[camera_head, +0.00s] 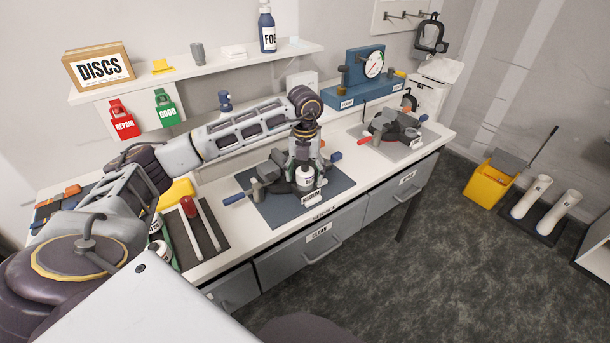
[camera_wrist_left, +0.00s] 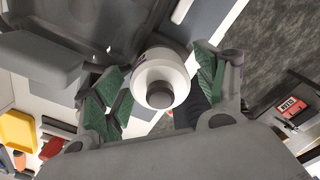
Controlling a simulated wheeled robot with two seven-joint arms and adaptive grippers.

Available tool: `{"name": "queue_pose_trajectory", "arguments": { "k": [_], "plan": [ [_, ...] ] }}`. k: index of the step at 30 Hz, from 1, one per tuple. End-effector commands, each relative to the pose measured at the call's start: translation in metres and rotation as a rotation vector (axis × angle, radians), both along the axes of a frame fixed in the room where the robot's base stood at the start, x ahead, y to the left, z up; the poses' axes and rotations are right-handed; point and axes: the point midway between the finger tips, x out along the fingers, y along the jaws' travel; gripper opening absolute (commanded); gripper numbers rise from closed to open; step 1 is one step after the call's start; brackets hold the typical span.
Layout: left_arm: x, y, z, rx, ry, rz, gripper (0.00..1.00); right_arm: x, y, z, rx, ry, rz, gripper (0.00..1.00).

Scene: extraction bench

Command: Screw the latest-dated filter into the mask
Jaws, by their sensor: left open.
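A white round filter (camera_head: 304,178) with a dark band stands at the dark mask (camera_head: 268,174) on the blue-grey mat. In the left wrist view the filter (camera_wrist_left: 161,70) shows a white face with a grey knob. My left gripper (camera_head: 305,163) is directly above the filter, pointing down. In the left wrist view its green-padded fingers (camera_wrist_left: 158,90) are apart on either side of the filter, with gaps visible. I cannot tell whether the filter is threaded into the mask, and no date is readable. My right gripper is not in view.
A dark tray (camera_head: 215,240) with red and white tools lies left of the mat. White jar-like items (camera_head: 160,250) are partly hidden by my arm. A second device (camera_head: 392,127) sits on a mat at right, before a blue gauge stand (camera_head: 368,92). A shelf (camera_head: 210,68) runs above.

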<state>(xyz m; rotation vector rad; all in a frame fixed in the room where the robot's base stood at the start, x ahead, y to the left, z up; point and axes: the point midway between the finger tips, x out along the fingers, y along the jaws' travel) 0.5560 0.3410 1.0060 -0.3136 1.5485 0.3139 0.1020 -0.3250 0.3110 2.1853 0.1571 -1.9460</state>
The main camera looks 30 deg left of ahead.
Motion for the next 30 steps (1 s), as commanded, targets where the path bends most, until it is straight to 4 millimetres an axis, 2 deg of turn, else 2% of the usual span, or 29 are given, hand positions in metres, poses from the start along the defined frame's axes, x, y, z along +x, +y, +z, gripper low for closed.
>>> {"name": "queue_pose_trajectory", "arguments": {
  "k": [30],
  "plan": [
    [0.000, 0.000, 0.000, -0.001, 0.001, 0.580, 0.71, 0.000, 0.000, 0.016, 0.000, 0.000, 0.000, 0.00]
  ]
}}
